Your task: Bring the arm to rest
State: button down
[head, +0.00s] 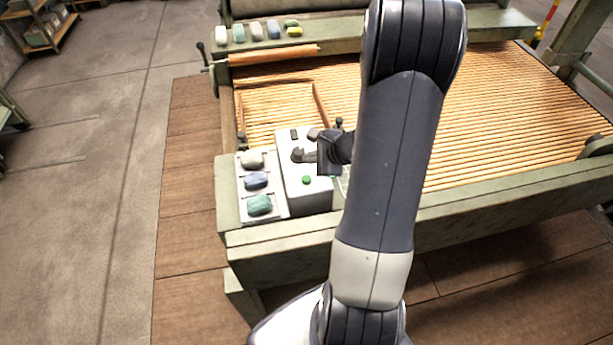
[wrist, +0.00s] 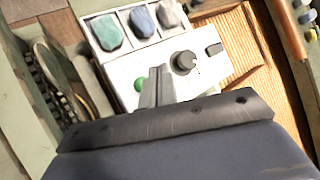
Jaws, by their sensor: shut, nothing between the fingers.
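My gripper (head: 304,156) hangs over the pale control box (head: 309,199) at the near left corner of the loom-like frame. In the wrist view my gripper (wrist: 160,72) has its fingers together with nothing between them. Beside the fingertips there are a dark round knob (wrist: 183,62) and a green button (wrist: 138,84) on the box. Whether the fingertips touch the box, I cannot tell. My arm stretches forward across the middle of the head view and hides part of the frame.
A pale tray (head: 276,210) with grey, blue and green bundles stands left of the box. Slatted wooden bars (head: 500,110) fill the frame. An orange-brown roller (head: 273,54) lies at the back left, with several bundles on the rail (head: 350,41) behind it. The floor at left (head: 90,200) is clear.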

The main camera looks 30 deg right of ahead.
jog(key=shift+f, duration=0.15)
notch_tip(320, 180, down, 2)
jog(key=shift+b, duration=0.85)
jog(key=shift+r+p, duration=0.4)
jog(key=shift+p, duration=0.45)
jog(key=shift+f+p, duration=0.1)
jog(key=shift+p, duration=0.75)
notch_tip(320, 180, up, 6)
jog(key=p, duration=0.3)
jog(key=shift+f, duration=0.25)
jog(key=shift+f, duration=0.15)
